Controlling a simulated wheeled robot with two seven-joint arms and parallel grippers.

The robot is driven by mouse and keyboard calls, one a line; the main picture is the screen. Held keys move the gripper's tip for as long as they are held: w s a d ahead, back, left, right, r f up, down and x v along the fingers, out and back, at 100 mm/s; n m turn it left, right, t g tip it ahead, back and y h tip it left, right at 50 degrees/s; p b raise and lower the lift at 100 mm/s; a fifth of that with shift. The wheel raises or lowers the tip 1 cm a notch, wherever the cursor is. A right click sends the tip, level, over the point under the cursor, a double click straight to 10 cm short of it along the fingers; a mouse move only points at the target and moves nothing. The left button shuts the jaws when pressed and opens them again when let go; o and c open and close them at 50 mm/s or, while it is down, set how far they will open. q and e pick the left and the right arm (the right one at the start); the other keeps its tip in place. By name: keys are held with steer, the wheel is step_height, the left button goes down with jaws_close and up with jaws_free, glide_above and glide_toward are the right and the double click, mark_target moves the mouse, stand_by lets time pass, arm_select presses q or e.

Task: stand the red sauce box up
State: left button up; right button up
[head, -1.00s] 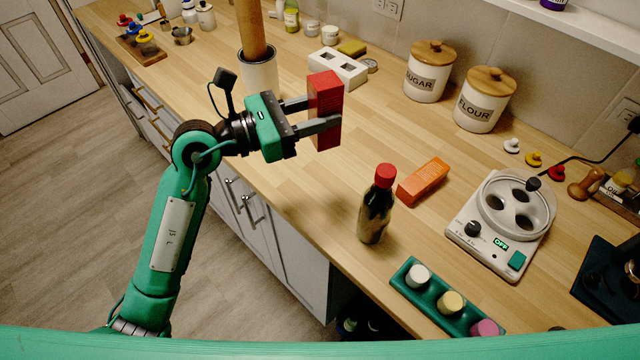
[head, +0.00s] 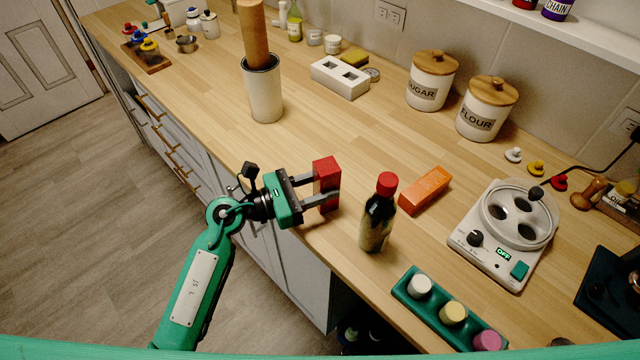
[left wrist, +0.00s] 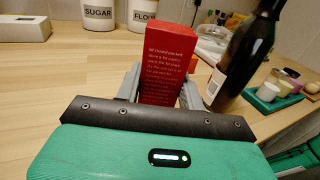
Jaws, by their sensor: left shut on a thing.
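The red sauce box (head: 326,172) is upright between the fingers of my left gripper (head: 322,190), near the counter's front edge. My left gripper is shut on it. In the left wrist view the red box (left wrist: 168,62) stands tall between the fingers, with white print on the side facing me. Whether its base touches the counter cannot be told for sure. My right gripper is not in view.
A dark bottle with a red cap (head: 377,215) stands just right of the box. An orange box (head: 424,190) lies behind it. A green tray (head: 405,290) with jars is at the front right. The wooden counter (head: 300,125) behind the gripper is clear.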

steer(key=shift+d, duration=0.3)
arm_select(q)
steer(key=o, duration=1.1)
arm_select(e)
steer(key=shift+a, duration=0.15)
